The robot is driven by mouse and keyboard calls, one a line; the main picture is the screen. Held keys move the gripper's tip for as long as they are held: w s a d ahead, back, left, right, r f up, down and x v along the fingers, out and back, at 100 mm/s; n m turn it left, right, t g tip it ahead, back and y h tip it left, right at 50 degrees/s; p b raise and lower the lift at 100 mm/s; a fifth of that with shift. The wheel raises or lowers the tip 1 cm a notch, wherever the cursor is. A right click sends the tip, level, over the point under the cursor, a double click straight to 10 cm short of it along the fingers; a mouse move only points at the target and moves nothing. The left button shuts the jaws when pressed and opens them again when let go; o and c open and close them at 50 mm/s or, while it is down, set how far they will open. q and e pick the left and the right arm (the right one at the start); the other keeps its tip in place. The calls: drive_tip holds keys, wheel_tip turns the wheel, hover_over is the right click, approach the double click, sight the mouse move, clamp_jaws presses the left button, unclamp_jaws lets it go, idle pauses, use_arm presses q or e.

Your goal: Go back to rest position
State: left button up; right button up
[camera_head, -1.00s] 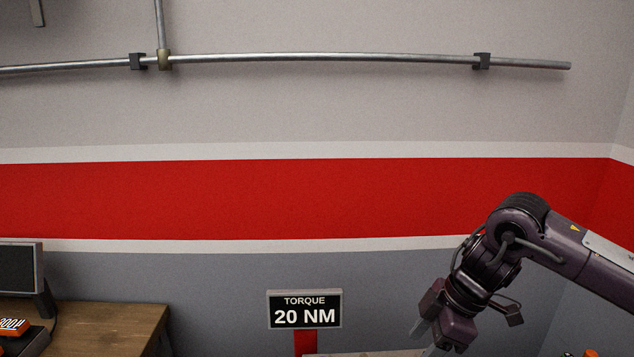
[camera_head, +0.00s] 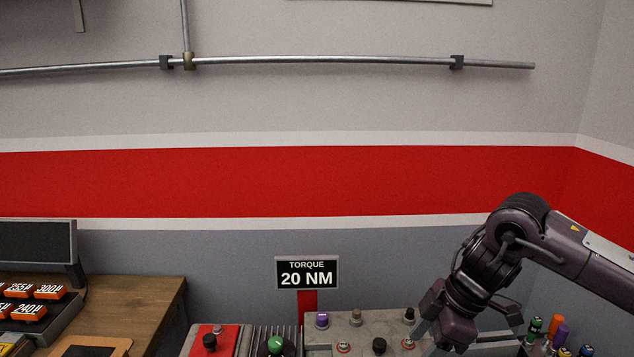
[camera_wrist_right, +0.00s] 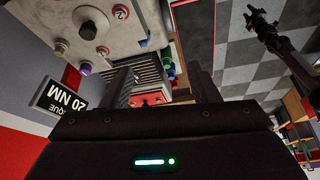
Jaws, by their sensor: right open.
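My right gripper (camera_head: 422,338) hangs at the lower right of the head view, pointing down, in front of a grey panel (camera_head: 390,322) with knobs. In the right wrist view its two fingers (camera_wrist_right: 163,85) stand wide apart with nothing held between them. A dark arm, which looks like my left one, reaches in at the upper right of the right wrist view. Its end, the left gripper (camera_wrist_right: 256,18), is small and dark, and I cannot tell its jaw state. The left arm does not show in the head view.
A black "TORQUE 20 NM" sign (camera_head: 307,273) stands behind the grey panel. A wooden bench (camera_head: 140,296) with a screen and orange labelled blocks (camera_head: 48,291) is at the left. Coloured knobbed parts (camera_head: 556,328) are at the lower right. Checkered floor (camera_wrist_right: 237,63) is open in the wrist view.

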drive_tip(key=s+a+f+n+t+y, duration=0.1)
drive_tip(key=s+a+f+t+y, duration=0.15)
drive_tip(key=a, duration=1.05)
drive_tip(key=s+a+f+t+y, duration=0.2)
drive_tip(key=a+t+y, duration=0.15)
drive_tip(key=a, duration=0.85)
drive_tip(key=s+d+f+m+t+h, duration=0.2)
drive_tip(key=d+f+m+h, duration=0.2)
drive_tip(key=d+m+h, duration=0.55)
drive_tip(key=s+d+f+m+g, duration=0.3)
drive_tip(key=s+d+f, duration=0.2)
drive_tip(key=s+d, duration=0.3)
drive_tip(key=s+d+f+m+g, duration=0.25)
drive_tip(key=s+d+f, duration=0.2)
drive_tip(key=d, duration=0.45)
wheel_tip(320, 180, down, 33)
drive_tip(key=s+g+b, duration=0.1)
drive_tip(key=s+b, duration=0.1)
drive_tip(key=b, duration=0.3)
use_arm(q)
wheel_tip(320, 180, down, 10)
drive_tip(key=b, duration=0.5)
drive_tip(key=shift+w, duration=0.3)
use_arm(e)
drive_tip(key=s+d+f+g+h, duration=0.1)
drive_tip(key=s+d+f, duration=0.2)
drive_tip(key=s+f, duration=1.7)
wheel_tip(320, 180, down, 4)
drive_tip(key=shift+s+d+r, duration=0.2)
